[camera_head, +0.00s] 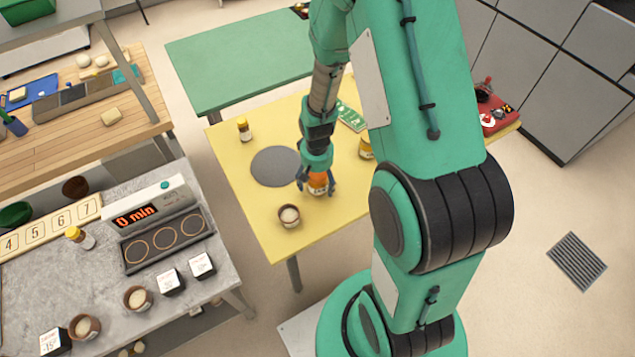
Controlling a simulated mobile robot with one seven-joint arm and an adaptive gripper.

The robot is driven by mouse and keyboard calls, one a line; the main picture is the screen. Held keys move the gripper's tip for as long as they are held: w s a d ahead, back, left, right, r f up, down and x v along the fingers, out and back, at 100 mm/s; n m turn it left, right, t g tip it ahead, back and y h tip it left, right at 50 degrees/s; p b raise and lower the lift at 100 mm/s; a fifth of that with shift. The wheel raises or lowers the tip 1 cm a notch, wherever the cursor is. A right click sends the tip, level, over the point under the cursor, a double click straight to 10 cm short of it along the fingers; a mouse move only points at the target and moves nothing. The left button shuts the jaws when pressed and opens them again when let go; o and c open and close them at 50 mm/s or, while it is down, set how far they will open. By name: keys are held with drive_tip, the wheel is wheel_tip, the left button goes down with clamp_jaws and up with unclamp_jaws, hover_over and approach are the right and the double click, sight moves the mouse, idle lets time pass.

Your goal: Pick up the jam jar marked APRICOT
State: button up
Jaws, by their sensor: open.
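My gripper (316,186) is open over the yellow table, pointing down, with its fingers on either side of an orange jar (318,181). I cannot tell whether the fingers touch the jar. The gripper hides part of this jar, and its label cannot be read. A third jar (366,148) stands to the right, partly hidden by my arm. I cannot read APRICOT on any of them.
The yellow table (262,222) also holds a round grey mat (275,166), a brown bowl (289,216) close to the gripper, and a green card (350,116). A grey counter (60,285) with a timer display (136,216) stands left. A green table (235,70) is behind.

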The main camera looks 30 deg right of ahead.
sight(318, 177)
drive_tip(key=c, duration=1.7)
drive_tip(key=shift+r, duration=0.15)
drive_tip(key=shift+r, duration=0.45)
drive_tip(key=r, duration=0.1)
drive_tip(key=r+p, duration=0.1)
drive_tip(key=shift+s+r, duration=0.25)
drive_tip(key=shift+r, duration=0.1)
drive_tip(key=s+a, duration=0.1)
drive_tip(key=s, duration=0.4)
drive_tip(key=s+a, duration=0.1)
drive_tip(key=s, duration=0.4)
drive_tip(key=s+a+r+p, duration=0.1)
drive_tip(key=s, duration=0.4)
drive_tip(key=shift+a+r, duration=0.1)
drive_tip(key=shift+a, duration=0.05)
